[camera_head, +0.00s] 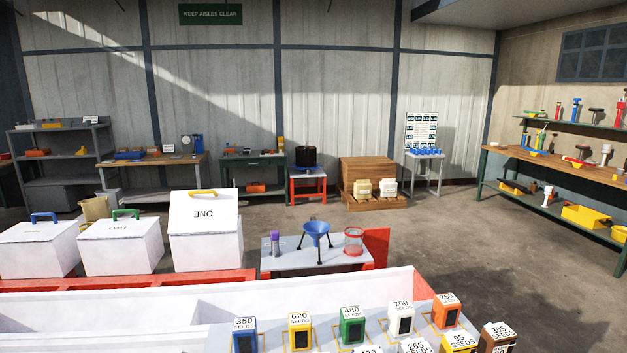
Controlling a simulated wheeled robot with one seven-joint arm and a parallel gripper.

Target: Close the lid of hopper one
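Hopper one is a white box (206,252) at the left middle of the head view, rightmost in a row of three. Its lid (203,218) is marked ONE, upside down as I see it, and has a yellow handle (203,193) at its top edge. This lid is tilted up more steeply than the other two, so it looks open. The inside of the hopper is hidden from here. My gripper is not in view.
Two white hoppers, with a green handle (125,214) and a blue handle (44,217), look shut. A red beam (130,281) runs before them. A small table (285,262) holds a blue funnel (316,230). Seed boxes (352,325) stand in front. Open floor lies right.

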